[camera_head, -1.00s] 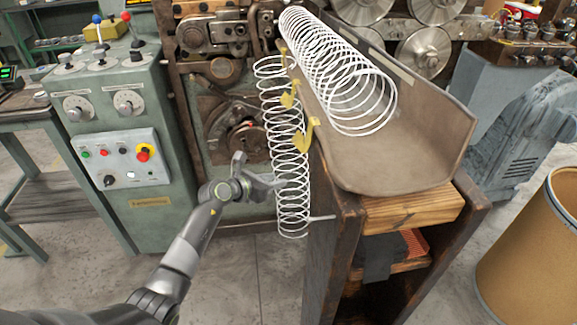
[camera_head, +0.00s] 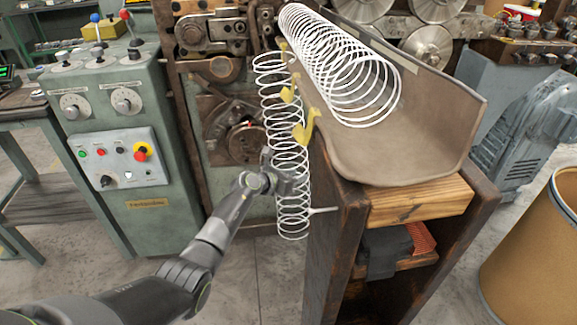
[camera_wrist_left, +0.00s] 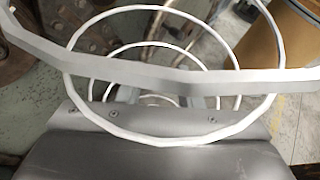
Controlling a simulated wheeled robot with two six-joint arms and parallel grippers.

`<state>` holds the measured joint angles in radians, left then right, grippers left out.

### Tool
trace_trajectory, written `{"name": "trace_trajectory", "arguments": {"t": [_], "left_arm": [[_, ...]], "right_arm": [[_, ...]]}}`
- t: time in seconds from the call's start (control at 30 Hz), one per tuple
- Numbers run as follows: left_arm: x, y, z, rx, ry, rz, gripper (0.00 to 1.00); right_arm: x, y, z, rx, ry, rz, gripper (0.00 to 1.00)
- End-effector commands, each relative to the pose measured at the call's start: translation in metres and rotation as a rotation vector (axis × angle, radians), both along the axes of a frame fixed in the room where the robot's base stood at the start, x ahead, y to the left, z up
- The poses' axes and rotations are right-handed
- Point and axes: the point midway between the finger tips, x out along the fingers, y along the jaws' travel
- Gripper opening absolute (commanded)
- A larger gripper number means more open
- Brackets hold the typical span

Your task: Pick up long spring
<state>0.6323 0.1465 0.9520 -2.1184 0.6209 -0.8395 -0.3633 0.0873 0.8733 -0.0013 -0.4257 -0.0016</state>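A long white wire spring (camera_head: 291,211) hangs upright beside the wooden stand, with a straight wire end sticking out to the right near its bottom. A second, wider white spring (camera_head: 372,108) lies in the brown trough (camera_head: 445,130). My left gripper (camera_head: 288,183) is at the lower part of the hanging spring and overlaps its coils. In the left wrist view, white coils (camera_wrist_left: 170,143) loop close in front of the camera and partly hide the fingers (camera_wrist_left: 165,98), which look apart. I see no firm grip on the wire. My right gripper is out of view.
Yellow hooks (camera_head: 306,128) on the trough's edge are close to the hanging spring. The wooden stand (camera_head: 420,203) is just right of it. A green control cabinet (camera_head: 150,225) stands left, and a brown drum (camera_head: 530,265) stands right. Floor is open below the spring.

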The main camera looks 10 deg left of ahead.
Motion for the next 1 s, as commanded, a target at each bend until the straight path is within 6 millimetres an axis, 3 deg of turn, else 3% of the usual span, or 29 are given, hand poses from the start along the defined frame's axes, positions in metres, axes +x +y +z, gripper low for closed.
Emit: {"name": "trace_trajectory", "arguments": {"t": [0.27, 0.5, 1.0], "left_arm": [[0.0011, -0.0006, 0.0000, 0.001, 0.000, 0.000, 0.31], [0.0009, -0.0004, -0.0001, 0.001, 0.000, 0.000, 0.00], [0.0014, -0.0003, 0.0051, 0.001, -0.003, 0.000, 0.00]], "right_arm": [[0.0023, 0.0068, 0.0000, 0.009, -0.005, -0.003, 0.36], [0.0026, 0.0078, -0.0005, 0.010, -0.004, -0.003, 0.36], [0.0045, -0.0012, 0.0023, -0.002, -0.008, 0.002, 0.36]]}}
